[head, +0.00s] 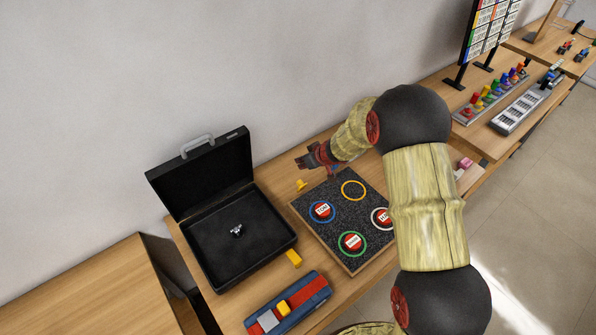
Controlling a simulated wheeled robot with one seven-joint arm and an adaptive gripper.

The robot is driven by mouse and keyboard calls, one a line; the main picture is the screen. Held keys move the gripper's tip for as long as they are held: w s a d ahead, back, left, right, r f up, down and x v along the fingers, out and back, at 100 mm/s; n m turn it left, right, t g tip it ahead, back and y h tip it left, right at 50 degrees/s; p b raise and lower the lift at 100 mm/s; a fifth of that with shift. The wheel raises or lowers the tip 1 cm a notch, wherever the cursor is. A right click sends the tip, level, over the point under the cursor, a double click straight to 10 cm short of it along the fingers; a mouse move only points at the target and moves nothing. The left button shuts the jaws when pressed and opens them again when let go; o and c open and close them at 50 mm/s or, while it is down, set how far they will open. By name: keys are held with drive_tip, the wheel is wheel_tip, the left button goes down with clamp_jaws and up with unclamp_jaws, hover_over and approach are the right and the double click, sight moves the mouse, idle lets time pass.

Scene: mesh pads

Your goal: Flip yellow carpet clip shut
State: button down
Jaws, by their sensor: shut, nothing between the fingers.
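A small yellow piece (301,185) stands on the table at the back left corner of a dark speckled carpet-like pad (330,251). It may be the carpet clip; it is too small to tell whether it is open or shut. A second yellow piece (293,258) lies beside the front right edge of the black case. My gripper (300,160) is shut and empty, pointing left, above and behind the first yellow piece and apart from it in the picture.
The pad has a yellow ring (353,190) that is empty, and blue, green and white rings with red discs. An open black case (235,240) stands left. A blue-red device (288,305) lies in front. My arm hides the pad's right side.

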sight(300, 185)
drive_tip(key=shift+f, duration=0.15)
wheel_tip(300, 185, down, 9)
drive_tip(key=w+a+b, duration=0.1)
drive_tip(key=w+b, duration=0.1)
drive_tip(key=b, duration=0.2)
drive_tip(key=shift+a, duration=0.15)
idle(0.6)
drive_tip(key=shift+b, duration=1)
drive_tip(key=shift+s+t, duration=0.1)
drive_tip(key=shift+t, duration=0.2)
drive_tip(key=shift+b, duration=0.4)
